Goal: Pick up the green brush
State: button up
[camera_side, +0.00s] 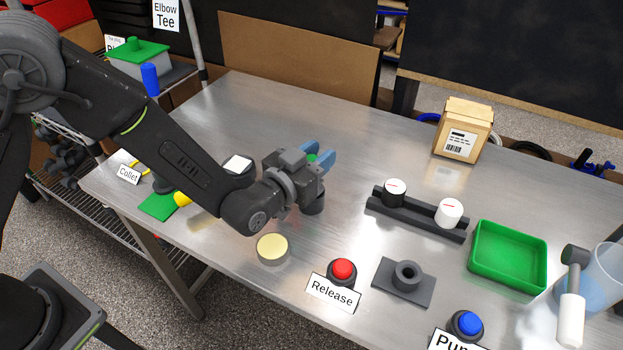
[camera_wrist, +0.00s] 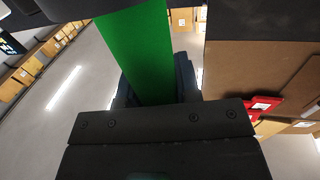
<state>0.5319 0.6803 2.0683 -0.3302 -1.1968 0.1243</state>
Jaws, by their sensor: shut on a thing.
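The green brush shows in the side view as a small green patch (camera_side: 311,158) between the blue fingers of my gripper (camera_side: 318,153). My gripper is shut on it above the metal table, left of the middle. In the wrist view the brush is a long flat green piece (camera_wrist: 138,50) reaching from the top edge down to the dark gripper body. Most of the brush is hidden by my gripper in the side view, so I cannot tell its full shape or whether it touches the table.
A metal table (camera_side: 345,225) carries a black holder with two white-capped cylinders (camera_side: 420,215), a green tray (camera_side: 508,256), a cardboard box (camera_side: 463,130), a red button (camera_side: 342,270), a blue button (camera_side: 466,324) and a pale yellow disc (camera_side: 272,247). The back middle is clear.

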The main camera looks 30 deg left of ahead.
jog(key=a+r, duration=1.1)
jog(key=shift+a, duration=0.35)
jog(key=shift+s, duration=0.1)
dwell(2.1)
jog(key=s+d+f+m+g+y, duration=0.1)
jog(key=s+d+f+g, duration=0.25)
jog(key=s+d, duration=0.75)
jog(key=shift+w+d+f, duration=0.25)
jog(key=shift+f, duration=0.6)
jog(key=shift+w+d+f, duration=0.25)
jog(key=shift+d+f, duration=0.05)
jog(key=shift+f, duration=0.55)
jog(key=shift+w+d+f, duration=0.25)
jog(key=shift+f, duration=0.6)
jog(key=shift+f, duration=0.75)
